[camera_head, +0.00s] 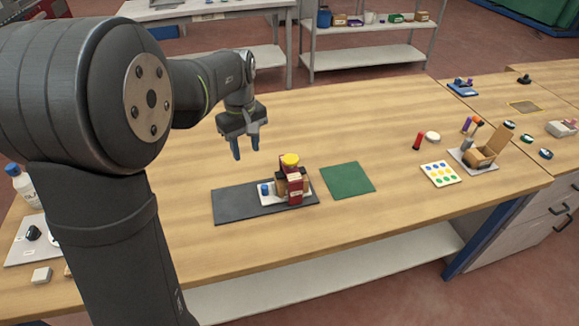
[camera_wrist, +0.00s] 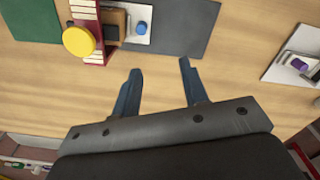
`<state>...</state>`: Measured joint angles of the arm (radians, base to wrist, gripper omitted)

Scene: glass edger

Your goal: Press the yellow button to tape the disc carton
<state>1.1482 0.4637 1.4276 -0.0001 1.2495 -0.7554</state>
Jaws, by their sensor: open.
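A yellow button (camera_head: 290,159) sits on top of a small red taping device (camera_head: 295,188) on a dark grey mat. In the wrist view the round yellow button (camera_wrist: 78,41) is at the upper left, beside the red part (camera_wrist: 98,20). A brown carton (camera_wrist: 116,22) shows next to the red part, on a white plate with a blue knob (camera_wrist: 141,28). My gripper (camera_head: 245,150) is above the table, behind and left of the device. In the wrist view its blue fingers (camera_wrist: 159,80) are apart with nothing between them. The carton is mostly hidden in the head view.
The dark grey mat (camera_head: 235,204) carries the device, and a green mat (camera_head: 347,180) lies to its right. Bare wood surrounds the mats.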

